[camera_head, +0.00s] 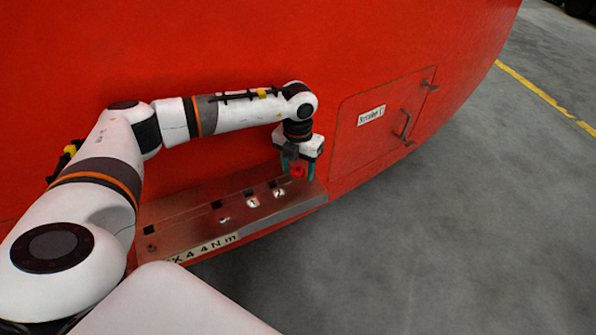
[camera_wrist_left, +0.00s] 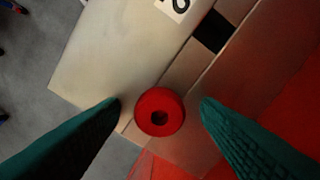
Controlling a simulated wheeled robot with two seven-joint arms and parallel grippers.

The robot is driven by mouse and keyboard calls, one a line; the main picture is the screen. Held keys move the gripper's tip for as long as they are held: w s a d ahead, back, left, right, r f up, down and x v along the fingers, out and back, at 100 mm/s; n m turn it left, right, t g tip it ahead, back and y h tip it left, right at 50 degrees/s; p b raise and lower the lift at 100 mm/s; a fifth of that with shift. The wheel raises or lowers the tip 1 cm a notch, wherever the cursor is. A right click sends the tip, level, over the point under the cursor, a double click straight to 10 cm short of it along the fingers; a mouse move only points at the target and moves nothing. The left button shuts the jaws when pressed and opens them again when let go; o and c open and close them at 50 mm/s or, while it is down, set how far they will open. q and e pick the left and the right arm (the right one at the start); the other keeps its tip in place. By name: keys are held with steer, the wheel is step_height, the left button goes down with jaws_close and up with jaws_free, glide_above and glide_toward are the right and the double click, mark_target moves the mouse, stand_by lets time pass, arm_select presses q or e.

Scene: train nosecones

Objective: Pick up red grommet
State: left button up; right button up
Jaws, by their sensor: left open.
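The red grommet (camera_head: 298,171) is a small round ring near the right end of the metal ledge. In the left wrist view the red grommet (camera_wrist_left: 160,112) shows as a red disc with a dark centre hole. My left gripper (camera_head: 298,172) points down at it from above. Its two green fingers, seen in the left wrist view (camera_wrist_left: 160,103), are open, one on each side of the grommet, with a gap on both sides. My right gripper is not in view.
The metal ledge (camera_head: 185,225) has several dark square slots and small numbered labels. It runs along the red nosecone (camera_head: 230,50). A hatch with a handle (camera_head: 404,125) is to the right. Open grey floor (camera_head: 460,220) lies beyond the ledge.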

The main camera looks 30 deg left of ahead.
arm_select(q)
steer(key=c, duration=1.1)
steer(key=shift+o, duration=0.2)
steer(key=shift+r, duration=0.2)
